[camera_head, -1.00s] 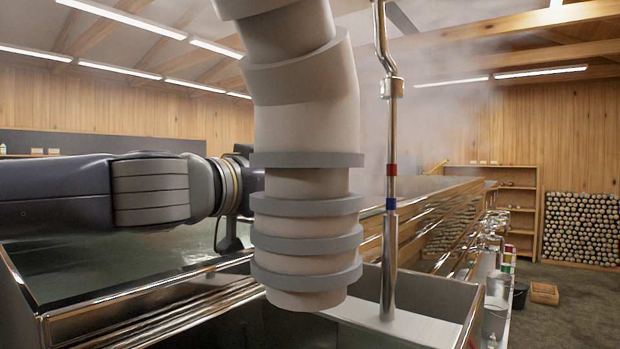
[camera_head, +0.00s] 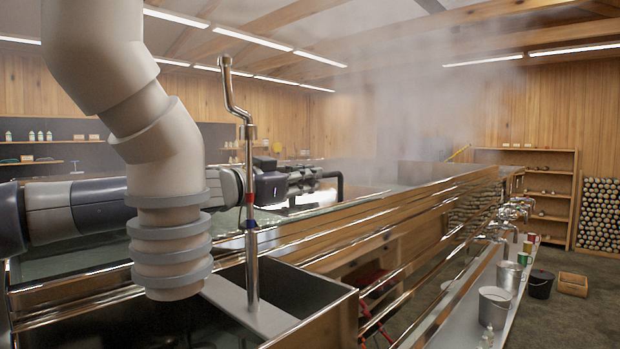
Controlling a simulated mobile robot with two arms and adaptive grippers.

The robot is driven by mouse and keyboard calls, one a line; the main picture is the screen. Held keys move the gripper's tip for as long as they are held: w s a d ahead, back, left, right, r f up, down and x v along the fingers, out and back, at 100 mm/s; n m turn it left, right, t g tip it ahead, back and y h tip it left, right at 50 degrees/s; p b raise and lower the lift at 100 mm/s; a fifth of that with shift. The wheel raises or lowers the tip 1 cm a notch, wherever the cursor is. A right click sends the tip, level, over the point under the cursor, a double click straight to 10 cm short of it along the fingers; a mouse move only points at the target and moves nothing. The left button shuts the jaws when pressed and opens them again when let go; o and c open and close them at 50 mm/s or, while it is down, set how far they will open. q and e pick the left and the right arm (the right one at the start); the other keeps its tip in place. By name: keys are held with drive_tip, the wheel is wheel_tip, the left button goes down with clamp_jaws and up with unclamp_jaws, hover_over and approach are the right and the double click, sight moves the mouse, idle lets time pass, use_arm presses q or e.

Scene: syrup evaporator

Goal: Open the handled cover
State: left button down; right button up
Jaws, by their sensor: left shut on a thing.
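My left gripper (camera_head: 312,178) reaches in from the left, behind the pale duct, low over the steel evaporator pan (camera_head: 300,228). Its dark fingers are shut on a black curved bar (camera_head: 340,184), which looks like the handle of the handled cover. The cover's plate is hard to make out; a bright patch shows under the fingers, and steam and pan walls blur the rest. My right gripper is not in view.
A thick pale duct (camera_head: 168,180) with grey rings hangs in front of my left arm. A thin metal pipe (camera_head: 250,190) stands upright right of it. Buckets (camera_head: 495,305) and taps line the pan's right side.

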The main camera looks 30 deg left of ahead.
use_arm(q)
drive_tip(key=c, duration=1.6)
unclamp_jaws()
drive_tip(key=shift+s+r, duration=0.1)
drive_tip(key=shift+r, duration=0.1)
drive_tip(key=shift+c, duration=0.2)
drive_tip(key=shift+s+a+f, duration=0.1)
drive_tip(key=shift+a+f, duration=0.05)
drive_tip(key=shift+a, duration=0.05)
drive_tip(key=v, duration=0.8)
drive_tip(key=shift+d, duration=0.1)
drive_tip(key=shift+v, duration=2.05)
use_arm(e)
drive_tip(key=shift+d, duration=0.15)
